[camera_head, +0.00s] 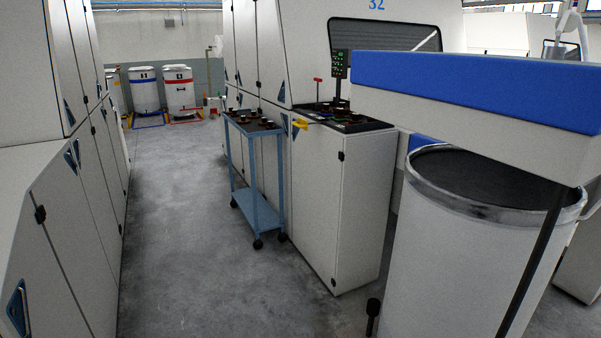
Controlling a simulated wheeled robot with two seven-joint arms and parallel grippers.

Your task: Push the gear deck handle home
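A dark deck (366,126) with small parts on it tops a white cabinet beside the large machine. A red-topped lever (317,81) stands upright on the deck's far left part. A yellow handle (300,124) sticks out at the deck's left edge, toward the aisle. I cannot tell for sure which of these is the gear deck handle, or how far in it sits. Neither of my grippers is in view.
A blue trolley (257,196) with dark round parts on its top stands left of the cabinet. A large white can (470,260) under a blue-and-white overhang (480,90) blocks the right. The grey floor aisle (180,230) is clear. Cans (180,92) stand far back.

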